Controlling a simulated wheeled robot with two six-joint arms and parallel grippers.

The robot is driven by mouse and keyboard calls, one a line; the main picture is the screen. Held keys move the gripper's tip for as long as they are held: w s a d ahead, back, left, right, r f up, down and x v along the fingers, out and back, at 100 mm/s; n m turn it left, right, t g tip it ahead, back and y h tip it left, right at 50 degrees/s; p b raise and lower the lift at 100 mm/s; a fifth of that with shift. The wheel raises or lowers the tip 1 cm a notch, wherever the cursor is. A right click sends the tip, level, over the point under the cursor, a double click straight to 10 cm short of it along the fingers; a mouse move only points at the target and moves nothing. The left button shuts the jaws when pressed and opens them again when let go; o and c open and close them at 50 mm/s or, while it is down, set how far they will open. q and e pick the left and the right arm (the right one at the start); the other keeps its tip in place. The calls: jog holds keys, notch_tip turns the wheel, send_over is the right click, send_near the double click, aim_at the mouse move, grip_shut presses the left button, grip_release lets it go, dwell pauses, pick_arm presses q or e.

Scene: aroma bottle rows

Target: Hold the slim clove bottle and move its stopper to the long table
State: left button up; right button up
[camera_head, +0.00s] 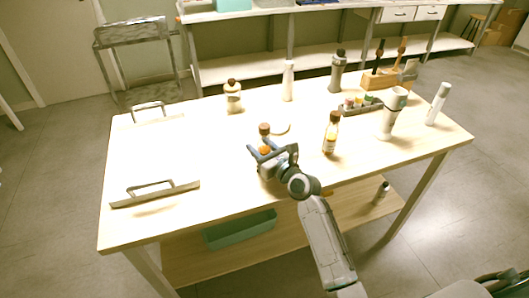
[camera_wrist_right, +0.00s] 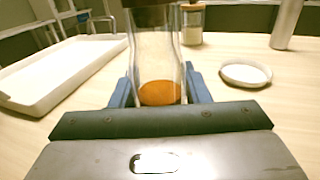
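A slim clear bottle (camera_wrist_right: 158,60) with orange contents stands upright between the fingers of my right gripper (camera_wrist_right: 160,92). The fingers press close along both sides of its glass. In the head view its dark brown stopper (camera_head: 264,128) sits in its neck, above my right gripper (camera_head: 264,146); the wrist view cuts the stopper off at the top. Whether its base touches the worktable (camera_head: 225,180) is unclear. A long table (camera_head: 330,6) runs along the back wall. My left gripper is not in view.
A brown-stoppered bottle (camera_head: 331,135) stands to the right of the gripper, and a jar (camera_head: 233,98) stands behind it. A pale round dish (camera_head: 279,127) lies close by. A white tray (camera_head: 155,190) fills the left side. Taller bottles and a rack (camera_head: 360,107) stand further right.

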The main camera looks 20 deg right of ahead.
aim_at(260, 137)
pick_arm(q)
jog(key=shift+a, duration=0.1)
pick_arm(e)
jog(key=c, duration=0.6)
